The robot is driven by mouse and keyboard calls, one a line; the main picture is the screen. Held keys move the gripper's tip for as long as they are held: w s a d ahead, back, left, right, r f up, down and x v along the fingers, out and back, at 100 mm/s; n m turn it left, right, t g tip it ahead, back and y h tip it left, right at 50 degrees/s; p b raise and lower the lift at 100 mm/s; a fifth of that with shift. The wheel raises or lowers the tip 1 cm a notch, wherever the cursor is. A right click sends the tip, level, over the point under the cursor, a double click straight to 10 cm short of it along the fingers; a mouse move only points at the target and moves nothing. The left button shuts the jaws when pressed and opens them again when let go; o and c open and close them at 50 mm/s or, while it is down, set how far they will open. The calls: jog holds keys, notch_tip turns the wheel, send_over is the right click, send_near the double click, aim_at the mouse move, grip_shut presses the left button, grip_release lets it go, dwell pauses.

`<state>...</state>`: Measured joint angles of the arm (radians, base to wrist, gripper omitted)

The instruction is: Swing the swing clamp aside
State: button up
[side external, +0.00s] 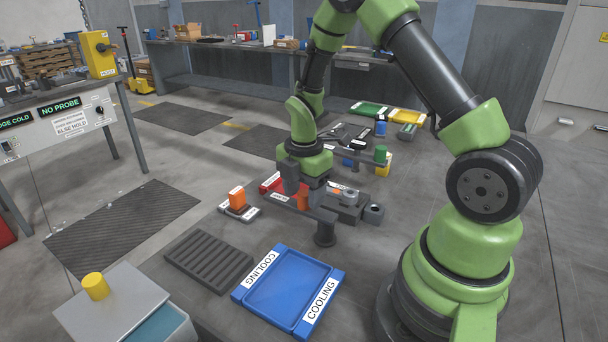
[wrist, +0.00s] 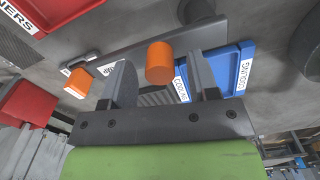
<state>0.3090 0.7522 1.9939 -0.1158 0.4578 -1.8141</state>
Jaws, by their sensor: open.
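The swing clamp's grey bar (wrist: 120,55) runs slantwise across the wrist view, with an upright orange knob (wrist: 160,62) on it. My gripper (wrist: 163,80) is open, one finger on each side of the knob, with visible gaps to it. In the side view my gripper (side external: 303,190) points down over the bar, and part of the orange knob (side external: 303,200) shows between the fingers. A dark post (side external: 325,234) with a round foot stands at the bar's near end. My gripper hides much of the clamp in the side view.
A blue cooling tray (side external: 262,315) and a slotted grey rack (side external: 208,260) lie in front. An orange block (side external: 237,198) stands on a small base to the left. Grey blocks (side external: 350,207) sit close on the right. A red bin (wrist: 65,12) is near in the wrist view.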

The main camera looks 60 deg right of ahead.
aim_at(304, 193)
notch_tip(304, 193, up, 9)
jog(key=shift+f, duration=0.1)
dwell(0.4)
jog(key=s+a+r+m+t+y, duration=0.1)
jog(key=s+a+r+m+t, duration=0.2)
jog(key=s+a+r+m, duration=0.3)
jog(key=s+a+r+m+t+y, duration=0.1)
jog(key=s+a+r+m+t, duration=0.3)
jog(key=m, duration=1)
jog(key=s+a+r, duration=0.1)
jog(key=s+r, duration=0.2)
jog(key=r, duration=0.1)
jog(key=shift+s+a+r, duration=0.25)
jog(key=shift+s+a, duration=0.1)
